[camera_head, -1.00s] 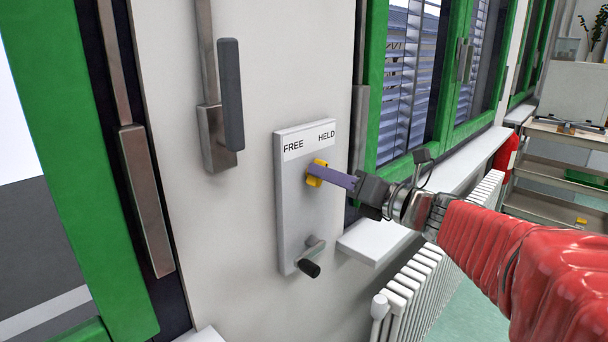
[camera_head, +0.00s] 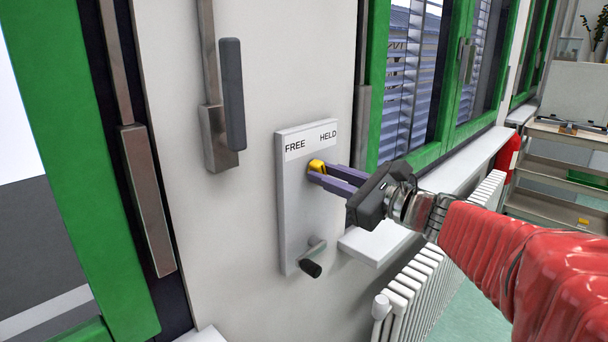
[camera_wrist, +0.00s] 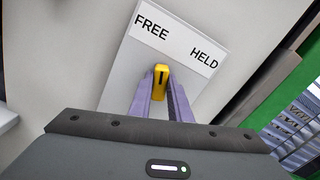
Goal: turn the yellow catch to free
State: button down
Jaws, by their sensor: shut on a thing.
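The yellow catch (camera_head: 317,166) sits on a pale grey panel (camera_head: 294,212) fixed to the wall, below a label reading FREE on the left and HELD on the right. My gripper (camera_head: 320,172) is shut on the catch, with one purple finger on each side of it. In the wrist view the catch (camera_wrist: 161,76) stands between the two fingertips (camera_wrist: 161,84). A dark mark on its face points up, between the two words and nearer to FREE in this view. The fingers hide part of the catch's sides.
A dark-knobbed crank (camera_head: 312,266) sticks out low on the panel. A grey window handle (camera_head: 231,95) is up to the left. A white sill (camera_head: 375,243) and a radiator (camera_head: 425,280) lie below and right of the panel.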

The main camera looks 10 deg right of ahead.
jog(key=shift+f+n, duration=0.15)
jog(key=shift+n, duration=0.8)
jog(key=shift+f+n, duration=0.15)
jog(key=shift+n, duration=0.8)
jog(key=c, duration=1.9)
grip_release()
jog(key=shift+w, duration=0.1)
jog(key=shift+o, duration=1.3)
jog(key=shift+r, duration=0.15)
jog(key=v, duration=1.4)
jog(key=shift+a, duration=0.1)
